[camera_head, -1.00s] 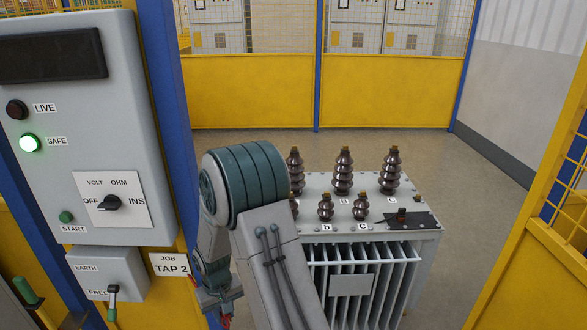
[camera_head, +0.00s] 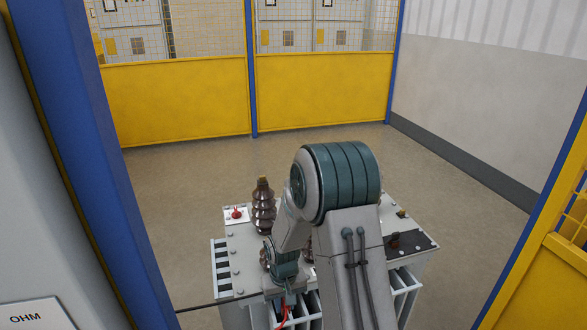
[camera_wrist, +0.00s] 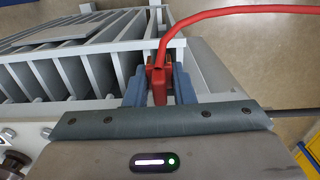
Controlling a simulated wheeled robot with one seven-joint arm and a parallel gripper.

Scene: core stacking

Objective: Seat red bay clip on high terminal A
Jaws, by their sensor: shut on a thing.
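My gripper (camera_wrist: 158,98) is shut on the red bay clip (camera_wrist: 158,80) in the wrist view, with a blue-grey finger on each side of it. A red cable (camera_wrist: 215,13) runs from the clip. In the head view my gripper (camera_head: 290,299) hangs low at the transformer's near side, apart from the tall bushings. The leftmost tall brown bushing (camera_head: 263,208) stands upright on the transformer top (camera_head: 240,244), with a brass-coloured top. By the lettering order it looks like high terminal A, but its label is hidden. My arm hides most other terminals.
A red knob on a white plate (camera_head: 236,215) sits left of the bushing. The grey panel (camera_head: 35,210) and blue post (camera_head: 75,170) stand close on the left. Yellow fencing (camera_head: 180,103) encloses the bay; floor behind the transformer is clear.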

